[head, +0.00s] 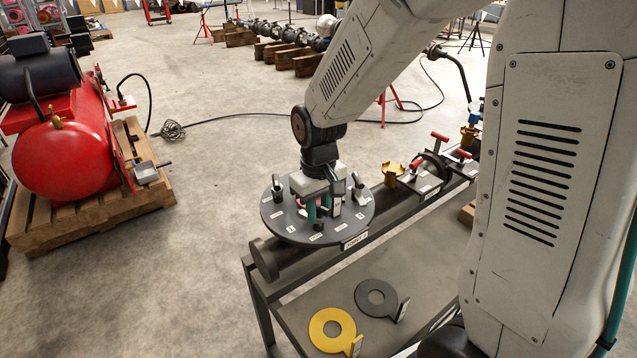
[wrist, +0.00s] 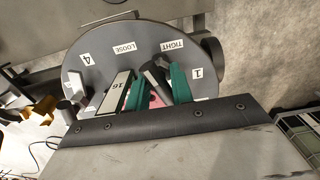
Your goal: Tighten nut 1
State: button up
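A round dark grey flange plate (head: 287,226) lies flat on the end of a pipe-like spool on the bench. It bears several white labels and short dark posts. In the wrist view the plate (wrist: 130,36) shows labels reading 1, TIGHT, LOOSE and 4. My gripper (head: 322,212) points down at the plate. Its two green fingers stand apart in the wrist view (wrist: 158,88), one on each side of a dark cylindrical post (wrist: 156,74) near label 1. Whether they press on it is unclear.
Red-handled clamps (head: 440,136) and a brass-coloured fitting (head: 393,174) sit farther along the bench. A yellow ring (head: 318,329) and a grey ring (head: 362,298) lie on its lower shelf. A red compressor tank (head: 62,158) stands on a pallet at left. Floor between is clear.

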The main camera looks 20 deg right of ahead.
aim_at(319, 206)
jog(key=m, duration=0.4)
jog(key=shift+m, duration=0.3)
jog(key=m, duration=0.4)
jog(key=shift+m, duration=0.3)
jog(key=shift+n, duration=1.2)
notch_tip(319, 206, up, 7)
jog(key=shift+r, duration=0.1)
